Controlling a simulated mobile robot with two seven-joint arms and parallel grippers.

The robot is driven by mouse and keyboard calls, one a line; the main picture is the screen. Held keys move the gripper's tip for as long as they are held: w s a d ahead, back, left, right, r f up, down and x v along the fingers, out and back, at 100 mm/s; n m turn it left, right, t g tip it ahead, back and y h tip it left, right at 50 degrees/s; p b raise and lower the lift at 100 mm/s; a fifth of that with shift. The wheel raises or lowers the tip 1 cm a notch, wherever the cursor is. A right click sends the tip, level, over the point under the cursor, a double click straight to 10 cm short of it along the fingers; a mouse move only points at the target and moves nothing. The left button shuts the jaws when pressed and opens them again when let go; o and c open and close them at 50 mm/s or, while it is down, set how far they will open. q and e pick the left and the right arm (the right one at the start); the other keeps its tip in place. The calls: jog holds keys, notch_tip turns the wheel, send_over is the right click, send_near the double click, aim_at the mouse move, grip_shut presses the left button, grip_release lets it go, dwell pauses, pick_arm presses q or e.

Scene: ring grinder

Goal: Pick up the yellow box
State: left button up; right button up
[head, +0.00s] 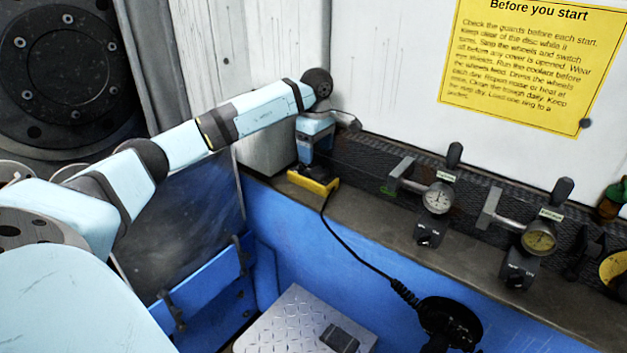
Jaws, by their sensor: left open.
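The yellow box (314,184) is small and low, and sits at the left end of the grey ledge. My left arm reaches in from the left with its wrist bent down above the box. My left gripper (316,167) is open and directly over the box, very close to it. The dark fingers partly hide the top of the box, and I cannot tell whether they touch it. My right gripper is not in view.
A black cable runs from beside the box to a round black device (449,322) at the lower right. Two dial gauges, one at the left (438,198) and one at the right (539,238), stand on the ledge (385,232). A yellow notice (530,62) hangs behind. A metal step (290,325) lies below.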

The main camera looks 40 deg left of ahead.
aim_at(318, 169)
pick_arm(q)
notch_tip(318, 169, down, 4)
jog(key=shift+r, duration=0.1)
jog(key=shift+w+d+f, duration=0.1)
jog(key=shift+d+f, duration=0.05)
jog(key=shift+f, duration=1.25)
jog(key=shift+d+f, duration=0.15)
jog(key=shift+f, duration=1.25)
jog(key=shift+r, duration=0.1)
jog(key=c, duration=1)
